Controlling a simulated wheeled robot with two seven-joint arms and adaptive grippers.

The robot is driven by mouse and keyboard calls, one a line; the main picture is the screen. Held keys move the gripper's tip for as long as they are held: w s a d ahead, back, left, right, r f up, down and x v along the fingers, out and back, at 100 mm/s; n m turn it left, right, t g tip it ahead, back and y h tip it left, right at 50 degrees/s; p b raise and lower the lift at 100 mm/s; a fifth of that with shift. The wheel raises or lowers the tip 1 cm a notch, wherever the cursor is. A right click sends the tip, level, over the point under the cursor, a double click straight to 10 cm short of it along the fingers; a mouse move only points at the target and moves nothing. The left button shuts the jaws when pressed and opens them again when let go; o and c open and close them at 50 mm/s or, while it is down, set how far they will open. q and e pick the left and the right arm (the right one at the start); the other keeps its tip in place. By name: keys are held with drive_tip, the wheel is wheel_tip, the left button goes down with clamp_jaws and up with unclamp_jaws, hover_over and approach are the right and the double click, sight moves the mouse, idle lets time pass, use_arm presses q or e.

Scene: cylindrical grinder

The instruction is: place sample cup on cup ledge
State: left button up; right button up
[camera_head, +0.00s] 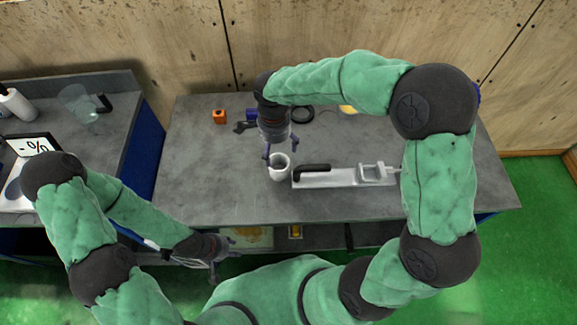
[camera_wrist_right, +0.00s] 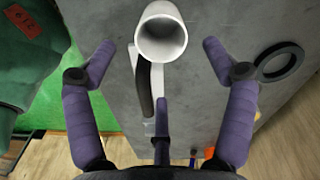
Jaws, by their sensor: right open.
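A white, open-topped sample cup (camera_head: 280,172) stands at the left end of a long pale metal device (camera_head: 345,178) with a black handle. I cannot tell whether the cup rests on the table or on a part of the device, and I cannot make out the cup ledge for sure. My right gripper (camera_head: 280,152) is above the cup, pointing down. In the right wrist view, my right gripper (camera_wrist_right: 159,50) is open, with the cup (camera_wrist_right: 162,36) ahead between its spread fingers, apparently untouched. My left gripper (camera_head: 213,268) is low at the table's front edge; its fingers are unclear.
The grey table (camera_head: 200,185) has free room at left and front. An orange block (camera_head: 219,117) and a black ring (camera_head: 302,113) lie at the back. A side bench at left holds a clear jug (camera_head: 80,103) and a scale (camera_head: 35,147).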

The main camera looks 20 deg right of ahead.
drive_tip(key=b, duration=0.2)
hover_over(279, 166)
drive_tip(key=s+a, duration=0.1)
drive_tip(key=s, duration=0.1)
wheel_tip(279, 166, down, 6)
drive_tip(key=shift+s+r, duration=0.1)
drive_tip(key=shift+s, duration=0.05)
drive_tip(key=f+b, duration=0.1)
drive_tip(key=f, duration=0.4)
drive_tip(key=shift+d, duration=0.2)
drive_tip(key=c, duration=1.4)
